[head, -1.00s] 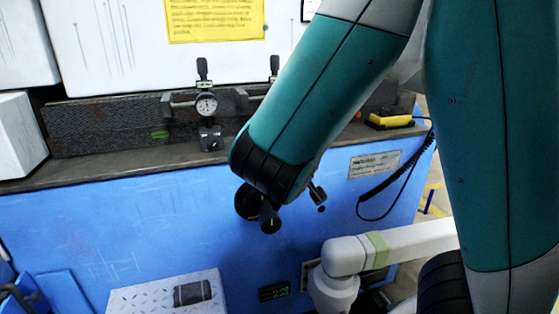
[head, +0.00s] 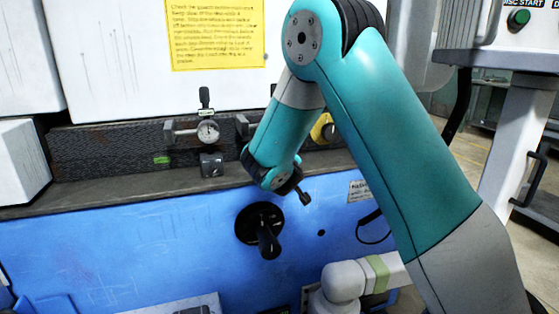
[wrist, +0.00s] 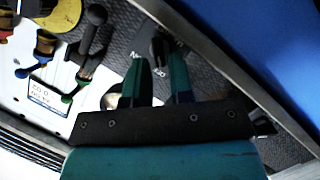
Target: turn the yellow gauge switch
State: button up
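A yellow round gauge (head: 323,128) stands on the machine ledge in the head view, partly covered by my arm. A yellow round part (wrist: 63,14) also shows at the upper left of the wrist view. A black switch knob (wrist: 159,46) with ON and OFF lettering beside it lies just ahead of my gripper (wrist: 158,72). My gripper's two green fingers are apart with a gap between them. The knob's lower end lies near the fingertips; I cannot tell whether they touch. In the head view my arm hides the fingers and this knob.
A dial gauge (head: 208,132) on a black base stands left of my arm. A black handwheel (head: 259,230) juts from the blue front panel (head: 120,250). In the wrist view, a black lever (wrist: 92,35) and coloured clamp parts lie left of my fingers.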

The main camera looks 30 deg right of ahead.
jog(key=shift+w+d+f, duration=0.1)
jog(key=shift+w+d, duration=0.15)
jog(key=shift+w, duration=0.1)
jog(key=shift+c, duration=0.2)
grip_shut()
